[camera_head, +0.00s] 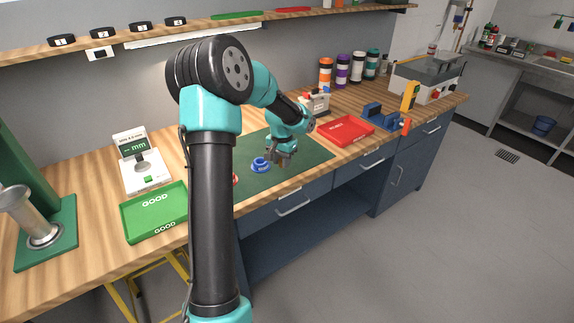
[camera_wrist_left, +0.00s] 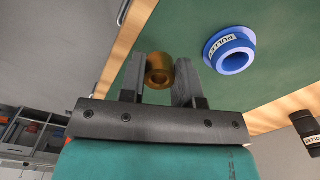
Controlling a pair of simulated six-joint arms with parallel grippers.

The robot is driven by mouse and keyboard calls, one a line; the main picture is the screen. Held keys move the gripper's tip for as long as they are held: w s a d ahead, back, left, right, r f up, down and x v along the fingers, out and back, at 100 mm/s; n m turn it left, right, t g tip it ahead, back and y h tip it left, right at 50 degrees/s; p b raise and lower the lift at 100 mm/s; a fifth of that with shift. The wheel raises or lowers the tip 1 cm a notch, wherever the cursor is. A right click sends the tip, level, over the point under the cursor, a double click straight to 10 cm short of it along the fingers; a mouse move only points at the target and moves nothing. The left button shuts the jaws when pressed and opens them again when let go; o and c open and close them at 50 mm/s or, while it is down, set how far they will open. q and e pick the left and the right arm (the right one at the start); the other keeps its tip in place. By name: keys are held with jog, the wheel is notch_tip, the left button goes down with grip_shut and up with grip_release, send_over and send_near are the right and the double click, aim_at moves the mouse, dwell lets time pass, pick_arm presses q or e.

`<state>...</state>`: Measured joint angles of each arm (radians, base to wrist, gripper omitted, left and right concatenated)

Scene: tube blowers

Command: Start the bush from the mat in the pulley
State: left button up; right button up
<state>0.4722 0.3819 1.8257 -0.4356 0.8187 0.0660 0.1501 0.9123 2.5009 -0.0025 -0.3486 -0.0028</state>
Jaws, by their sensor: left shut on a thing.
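My left gripper (camera_head: 281,158) is over the green mat (camera_head: 312,158), to the right of the blue pulley (camera_head: 261,165). In the left wrist view the gripper (camera_wrist_left: 160,80) is shut on a brass-coloured bush (camera_wrist_left: 159,61), a short ring held between the fingers with its bore facing the camera. The bush is not clear in the head view. The blue pulley also shows in the left wrist view (camera_wrist_left: 229,52); it is flanged, labelled PULLEY, with an open bore, and stands apart from the bush. My right gripper is not in view.
A green GOOD tray (camera_head: 155,225) and a gauge (camera_head: 140,165) stand left; a green press base (camera_head: 50,250) is farther left. A red tray (camera_head: 346,131) lies right of the mat. A small red thing (camera_head: 235,180) is mostly hidden behind my arm.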

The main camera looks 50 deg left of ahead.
pick_arm(q)
jog(key=a+n, duration=0.3)
jog(key=s+a+r+n, duration=0.1)
jog(key=a+n, duration=0.1)
jog(key=n, duration=0.2)
jog(key=a+r+n, duration=0.1)
jog(key=a+n, duration=0.2)
jog(key=n, duration=0.1)
jog(key=shift+s+a, duration=0.25)
jog(key=shift+a, duration=0.05)
jog(key=n, duration=0.1)
jog(key=a+n, duration=0.1)
jog(key=shift+s+a+r+n, duration=0.2)
jog(key=shift+n, duration=0.1)
jog(key=shift+f, duration=0.15)
jog(key=shift+f, duration=2)
jog(key=shift+f, duration=0.7)
jog(key=o, duration=1)
